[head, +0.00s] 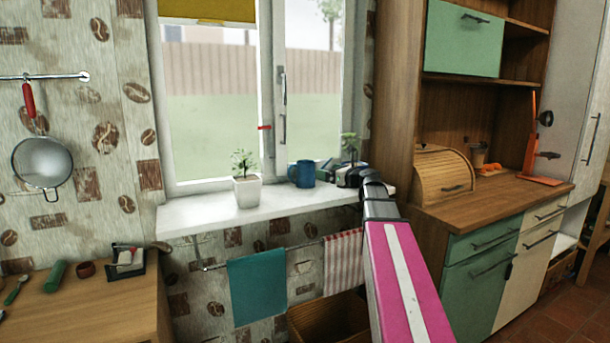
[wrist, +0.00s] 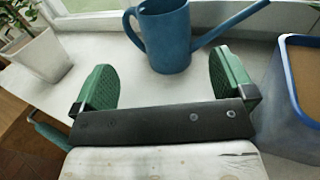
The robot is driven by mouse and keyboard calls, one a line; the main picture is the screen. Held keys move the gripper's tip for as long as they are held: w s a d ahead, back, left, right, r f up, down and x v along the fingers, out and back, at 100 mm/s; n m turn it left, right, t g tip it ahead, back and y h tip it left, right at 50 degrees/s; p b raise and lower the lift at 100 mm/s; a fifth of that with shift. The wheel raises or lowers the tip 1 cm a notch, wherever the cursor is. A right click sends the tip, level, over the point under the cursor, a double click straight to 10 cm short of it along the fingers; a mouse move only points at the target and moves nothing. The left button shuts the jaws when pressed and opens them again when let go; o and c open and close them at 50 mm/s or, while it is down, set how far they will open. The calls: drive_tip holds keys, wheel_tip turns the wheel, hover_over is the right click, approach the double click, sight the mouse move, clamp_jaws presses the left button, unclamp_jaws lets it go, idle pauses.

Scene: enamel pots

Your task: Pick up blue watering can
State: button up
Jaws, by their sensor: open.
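The blue watering can (wrist: 167,40) stands upright on the white windowsill in the wrist view, with its handle to the left and its spout reaching up to the right. In the head view the can (head: 301,174) shows small on the sill beside my arm. My gripper (wrist: 164,84) is open, with green pads on its two fingers. The can is ahead of the fingers and roughly between their directions; I cannot tell whether they touch it. In the head view my gripper (head: 348,176) is at the sill, right of the can.
A white potted plant (head: 247,189) stands left of the can on the windowsill (head: 205,217). A blue-rimmed container (wrist: 297,95) is close on the right in the wrist view. Another small plant (head: 350,146) is behind my gripper. The window is behind the sill.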

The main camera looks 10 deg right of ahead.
sight(313, 168)
drive_tip(key=x, duration=1)
drive_tip(key=shift+w, duration=0.4)
drive_tip(key=c, duration=1.1)
